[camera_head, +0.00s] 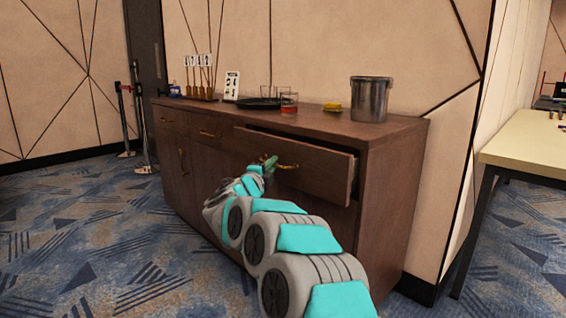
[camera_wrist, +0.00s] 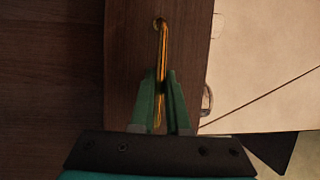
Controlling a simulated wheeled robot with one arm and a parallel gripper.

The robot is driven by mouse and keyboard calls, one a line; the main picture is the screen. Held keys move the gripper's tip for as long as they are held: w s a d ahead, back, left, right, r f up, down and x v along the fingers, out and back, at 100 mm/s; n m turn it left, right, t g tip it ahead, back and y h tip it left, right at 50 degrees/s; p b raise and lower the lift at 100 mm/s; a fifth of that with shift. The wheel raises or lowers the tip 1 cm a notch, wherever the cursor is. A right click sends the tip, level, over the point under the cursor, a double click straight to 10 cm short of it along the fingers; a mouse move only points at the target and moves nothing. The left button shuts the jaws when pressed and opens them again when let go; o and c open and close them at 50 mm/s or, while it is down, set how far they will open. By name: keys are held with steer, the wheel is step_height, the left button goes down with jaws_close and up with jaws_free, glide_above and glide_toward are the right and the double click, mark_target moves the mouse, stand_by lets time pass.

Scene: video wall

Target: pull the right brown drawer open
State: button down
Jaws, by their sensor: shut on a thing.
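The right brown drawer (camera_head: 318,168) stands partly out of the brown cabinet (camera_head: 393,190), with a dark gap along its top edge. Its brass handle (camera_head: 287,166) is on the drawer front. My gripper (camera_head: 268,163) is at the left part of this handle. In the wrist view the green fingers of my gripper (camera_wrist: 162,88) are shut on the brass handle (camera_wrist: 162,50), one finger on each side of it. The drawer front (camera_wrist: 128,70) fills the middle of that view. The inside of the drawer is hidden.
On the cabinet top stand a metal bucket (camera_head: 370,99), a yellow item (camera_head: 332,107), a glass with red liquid (camera_head: 289,104) and a dark tray (camera_head: 258,104). A light table (camera_head: 525,145) is at the right. Carpet (camera_head: 90,240) is clear at the left.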

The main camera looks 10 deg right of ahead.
steer(key=s+a, duration=0.8)
steer(key=a, duration=0.3)
steer(key=s+a, duration=0.8)
steer(key=a, duration=0.2)
steer(key=shift+a+p, duration=0.4)
steer(key=shift+f, duration=0.1)
steer(key=c, duration=0.9)
jaws_free()
steer(key=v, duration=0.7)
steer(key=shift+s+a, duration=0.25)
